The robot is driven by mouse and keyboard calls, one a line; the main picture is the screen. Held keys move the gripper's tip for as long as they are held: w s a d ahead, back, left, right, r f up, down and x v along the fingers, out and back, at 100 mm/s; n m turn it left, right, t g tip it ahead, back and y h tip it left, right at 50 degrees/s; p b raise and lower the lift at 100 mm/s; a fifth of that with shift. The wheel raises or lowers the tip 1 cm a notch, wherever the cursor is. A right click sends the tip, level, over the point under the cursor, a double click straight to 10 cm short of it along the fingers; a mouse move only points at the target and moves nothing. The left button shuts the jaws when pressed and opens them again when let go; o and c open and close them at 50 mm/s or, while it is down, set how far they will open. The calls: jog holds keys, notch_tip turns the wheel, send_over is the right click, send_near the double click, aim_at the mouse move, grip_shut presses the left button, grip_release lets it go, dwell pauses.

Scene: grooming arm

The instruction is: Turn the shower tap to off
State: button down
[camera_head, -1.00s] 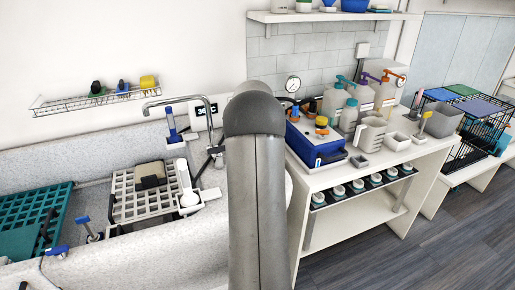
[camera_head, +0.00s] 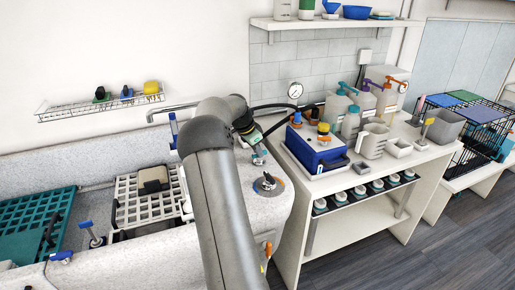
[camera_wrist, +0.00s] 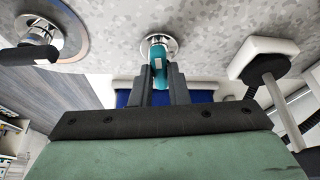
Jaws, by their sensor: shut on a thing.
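My gripper (camera_head: 257,156) is over the right end of the pale speckled tub in the head view. In the wrist view, its two dark fingers (camera_wrist: 159,78) are shut on a teal tap handle (camera_wrist: 158,62). The handle stands on a round chrome base (camera_wrist: 158,42) set in the speckled surface. A second tap, a chrome knob with a black lever on a round plate (camera_wrist: 38,38), is at the left in the wrist view and apart from my fingers.
A white piece with a black hose (camera_wrist: 264,58) stands close on the right in the wrist view. A blue box (camera_head: 316,148) is on the white bench right of the tub. A white grate (camera_head: 140,205) and a teal grate (camera_head: 35,220) lie in the tub.

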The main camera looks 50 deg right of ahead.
jog(key=shift+w+m+g+p, duration=0.1)
jog(key=shift+m+g+p, duration=0.25)
jog(key=shift+m, duration=0.45)
jog(key=c, duration=1.4)
grip_release()
jog(key=shift+r, duration=0.15)
jog(key=v, duration=1.7)
jog(key=shift+d+b, duration=0.2)
jog(key=shift+b, duration=0.1)
jog(key=shift+r, duration=0.15)
